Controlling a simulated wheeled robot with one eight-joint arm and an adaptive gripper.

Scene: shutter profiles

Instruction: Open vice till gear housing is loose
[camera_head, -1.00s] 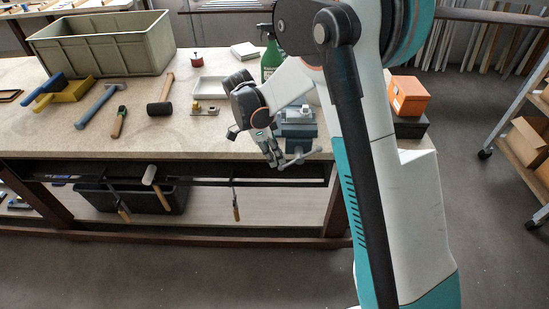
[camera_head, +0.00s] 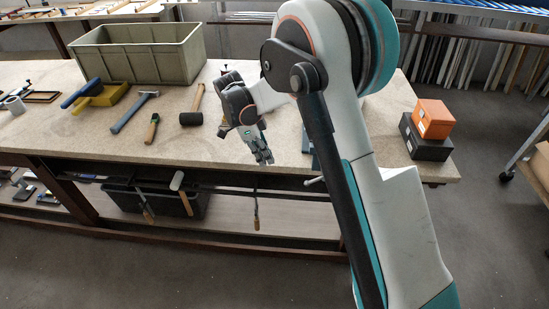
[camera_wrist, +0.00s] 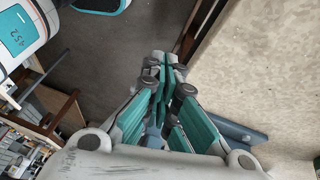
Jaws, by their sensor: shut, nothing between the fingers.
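The blue-grey vice is mostly hidden behind my arm in the head view. Only a strip of its body (camera_head: 307,146) and the end of its handle (camera_head: 314,182) show, at the bench's front edge. A blue-grey part, likely of the vice (camera_wrist: 242,131), shows behind my fingers in the wrist view. The gear housing is hidden in both current views. My gripper (camera_head: 264,158) is left of the vice, pointing down at the front edge of the bench, apart from the handle. Its fingers are shut and empty, and they show in the wrist view (camera_wrist: 165,65).
An orange box (camera_head: 433,118) sits on a black box (camera_head: 425,145) at the right. The floor in front is clear.

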